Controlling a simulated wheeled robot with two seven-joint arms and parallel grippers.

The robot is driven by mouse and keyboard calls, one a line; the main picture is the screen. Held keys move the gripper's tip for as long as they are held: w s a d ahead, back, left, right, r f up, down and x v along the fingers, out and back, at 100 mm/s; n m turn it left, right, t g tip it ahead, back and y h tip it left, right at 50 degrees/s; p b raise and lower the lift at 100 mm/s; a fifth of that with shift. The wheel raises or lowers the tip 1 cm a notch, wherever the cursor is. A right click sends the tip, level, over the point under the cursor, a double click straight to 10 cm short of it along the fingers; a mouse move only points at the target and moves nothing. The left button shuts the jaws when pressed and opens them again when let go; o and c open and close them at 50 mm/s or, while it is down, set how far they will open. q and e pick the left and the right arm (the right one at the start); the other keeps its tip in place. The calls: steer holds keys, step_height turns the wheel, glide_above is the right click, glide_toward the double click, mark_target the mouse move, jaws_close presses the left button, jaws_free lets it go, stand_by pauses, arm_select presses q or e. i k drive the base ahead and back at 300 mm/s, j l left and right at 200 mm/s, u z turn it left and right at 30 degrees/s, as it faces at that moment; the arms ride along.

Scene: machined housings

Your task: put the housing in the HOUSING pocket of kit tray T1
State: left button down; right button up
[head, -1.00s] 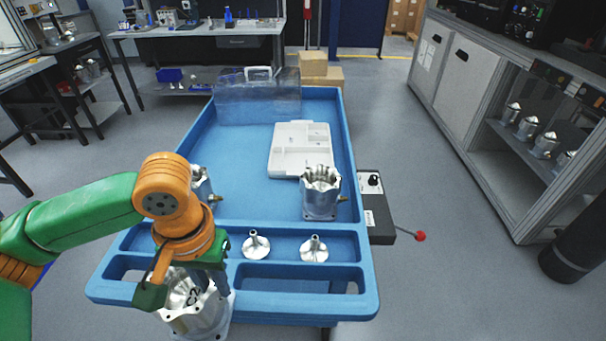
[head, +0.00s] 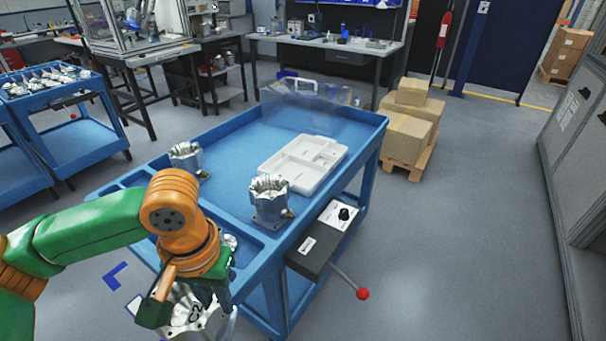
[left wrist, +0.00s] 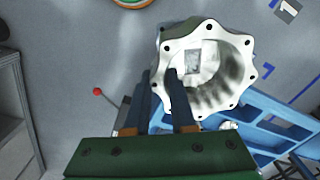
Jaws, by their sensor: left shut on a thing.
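My left gripper (head: 188,298) is shut on a silvery machined housing (head: 205,325) marked "C2", low at the bottom of the head view. In the left wrist view its two dark fingers (left wrist: 160,85) straddle the wall of the housing (left wrist: 225,90), one inside the bore and one outside. The housing is held beside the near end of the blue cart, its lower part cut off by the head view's edge. The white kit tray (head: 283,178) lies on the cart top, with several compartments; I cannot read its labels. My right gripper is not in view.
Two other housings, one near the tray (head: 270,203) and one at the cart's left (head: 186,158), stand on the blue cart (head: 225,190). A clear bin (head: 310,108) is at its far end. A control box (head: 322,240) with a red-knobbed lever (head: 362,293) juts from its right side.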

mark_target(298, 177)
steer(key=i+l+u, duration=0.2)
steer(key=l, duration=0.25)
steer(key=i+l+u, duration=0.2)
steer(key=l, duration=0.25)
steer(key=l+u, duration=0.2)
steer(key=l, duration=0.3)
steer(key=i+l+u, duration=0.2)
steer(key=l, duration=0.3)
steer(key=l+u, duration=0.2)
steer(key=l, duration=0.3)
steer(key=i+l+u, duration=0.5)
steer(key=i+l, duration=0.25)
steer(key=i+j, duration=0.15)
steer(key=i, duration=0.3)
